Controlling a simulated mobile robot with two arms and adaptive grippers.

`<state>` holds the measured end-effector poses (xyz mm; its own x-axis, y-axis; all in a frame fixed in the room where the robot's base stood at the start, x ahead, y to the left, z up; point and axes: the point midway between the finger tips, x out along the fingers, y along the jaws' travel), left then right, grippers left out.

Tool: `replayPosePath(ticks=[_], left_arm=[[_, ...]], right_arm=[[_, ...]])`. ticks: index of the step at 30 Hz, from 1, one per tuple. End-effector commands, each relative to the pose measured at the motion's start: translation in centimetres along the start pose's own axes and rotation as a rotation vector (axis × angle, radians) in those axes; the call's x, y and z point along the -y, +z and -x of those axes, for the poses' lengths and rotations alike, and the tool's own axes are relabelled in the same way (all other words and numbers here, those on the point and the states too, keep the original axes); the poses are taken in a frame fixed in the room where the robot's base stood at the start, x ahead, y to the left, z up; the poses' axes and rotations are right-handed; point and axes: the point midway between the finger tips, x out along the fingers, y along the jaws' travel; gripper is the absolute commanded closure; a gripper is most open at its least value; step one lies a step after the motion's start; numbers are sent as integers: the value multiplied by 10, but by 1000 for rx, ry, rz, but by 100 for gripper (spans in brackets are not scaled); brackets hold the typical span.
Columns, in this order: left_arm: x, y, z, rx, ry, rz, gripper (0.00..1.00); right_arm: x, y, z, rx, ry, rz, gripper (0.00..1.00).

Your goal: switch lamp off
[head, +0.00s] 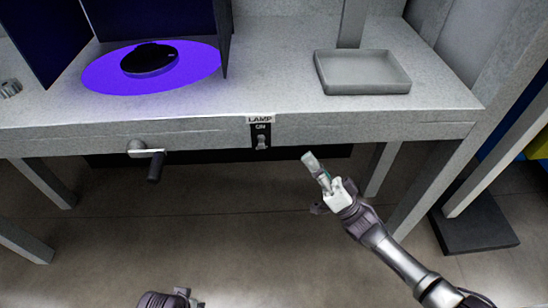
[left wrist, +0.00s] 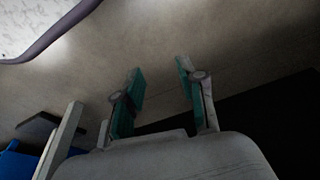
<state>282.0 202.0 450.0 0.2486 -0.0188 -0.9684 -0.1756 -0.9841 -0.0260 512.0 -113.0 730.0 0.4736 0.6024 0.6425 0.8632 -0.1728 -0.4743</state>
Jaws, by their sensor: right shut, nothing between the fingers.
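The lamp switch (head: 261,142) is a small toggle on a black plate on the front edge of the workbench, under a label reading LAMP and ON. A purple lit disc (head: 103,79) with a dark oval object (head: 150,58) on it glows on the bench at left. My right gripper (head: 311,160) is shut and empty, in front of the bench, to the right of and slightly lower in the picture than the switch, apart from it. My left gripper (left wrist: 160,70) is open and empty in the left wrist view; only part of it shows at the bottom of the head view.
A grey tray (head: 362,90) sits on the bench at right. A crank handle (head: 154,165) sticks out of the bench front, left of the switch. Dark panels (head: 45,35) stand around the purple disc. Bench legs stand below; the floor in front is clear.

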Motion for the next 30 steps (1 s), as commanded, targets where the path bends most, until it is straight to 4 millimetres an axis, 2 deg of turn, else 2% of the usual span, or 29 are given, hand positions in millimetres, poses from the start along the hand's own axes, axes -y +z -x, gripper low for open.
replayPosePath(ticks=[3, 6, 16, 20, 23, 30], left_arm=[[1, -3, 9, -10, -2, 1, 60], [1, -5, 16, -12, -3, 2, 60], [1, -6, 18, -13, -3, 2, 60], [1, -5, 15, -10, -2, 2, 60], [1, -4, 10, -8, -2, 1, 60], [0, 4, -11, 5, 0, -1, 60]], right_arm=[[21, -6, -7, -15, -124, -59, 100], [30, -9, -10, -19, -167, -85, 100], [32, -10, -12, -20, -174, -89, 100], [34, -11, -18, -21, -175, -89, 100], [36, -12, -31, -22, -177, -88, 100], [45, -13, -81, -23, -176, -88, 100]])
